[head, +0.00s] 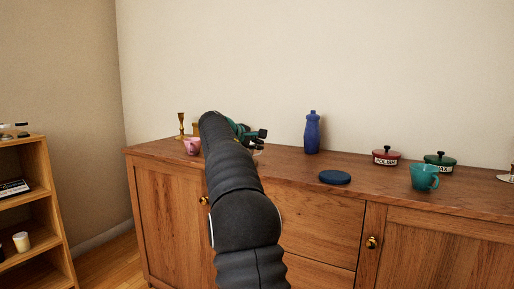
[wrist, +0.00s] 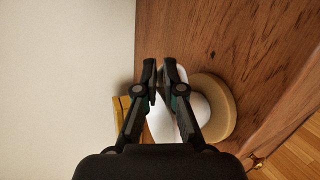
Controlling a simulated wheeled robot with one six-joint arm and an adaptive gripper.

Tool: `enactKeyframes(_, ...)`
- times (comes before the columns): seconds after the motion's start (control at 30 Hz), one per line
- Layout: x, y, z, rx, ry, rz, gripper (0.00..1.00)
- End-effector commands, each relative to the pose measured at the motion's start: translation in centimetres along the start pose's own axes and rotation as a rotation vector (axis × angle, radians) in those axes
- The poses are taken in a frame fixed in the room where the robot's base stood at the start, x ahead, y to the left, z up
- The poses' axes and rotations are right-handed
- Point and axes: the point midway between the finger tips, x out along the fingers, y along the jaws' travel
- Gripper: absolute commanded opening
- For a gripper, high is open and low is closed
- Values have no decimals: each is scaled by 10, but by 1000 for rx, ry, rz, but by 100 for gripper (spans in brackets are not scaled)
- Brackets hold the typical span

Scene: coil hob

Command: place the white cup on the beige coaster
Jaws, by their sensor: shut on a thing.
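The white cup (wrist: 200,112) is in the wrist view, partly hidden behind my gripper's fingers. My gripper (wrist: 160,72) is shut on it. The beige coaster (wrist: 224,100) shows as a round rim to the right of and behind the cup, which covers part of it in this view. I cannot tell whether the cup touches the coaster or is held above it. In the head view my gripper (head: 258,138) is over the back of the sideboard, and my arm hides most of the cup and the coaster.
The wooden sideboard (head: 290,164) also bears a pink cup (head: 192,146), a brass candlestick (head: 181,124), a blue bottle (head: 312,133), a dark blue disc (head: 335,177), a teal cup (head: 424,177), and red (head: 386,157) and green (head: 439,162) lidded pots. A yellow object (wrist: 122,112) stands near my left finger.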

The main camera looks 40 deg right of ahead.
Motion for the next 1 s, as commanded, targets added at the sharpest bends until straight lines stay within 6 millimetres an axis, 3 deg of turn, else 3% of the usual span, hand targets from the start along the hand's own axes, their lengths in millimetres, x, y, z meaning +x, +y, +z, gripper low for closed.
enactKeyframes(0.07, 0, -1, -1, -2, 0, -2, 0)
enactKeyframes(0.2, 1, -1, -1, -2, 0, -3, 33)
enactKeyframes(0.63, -9, 0, -1, -1, 2, 0, 33)
enactKeyframes(1.0, -77, 0, -1, -2, 3, -1, 33)
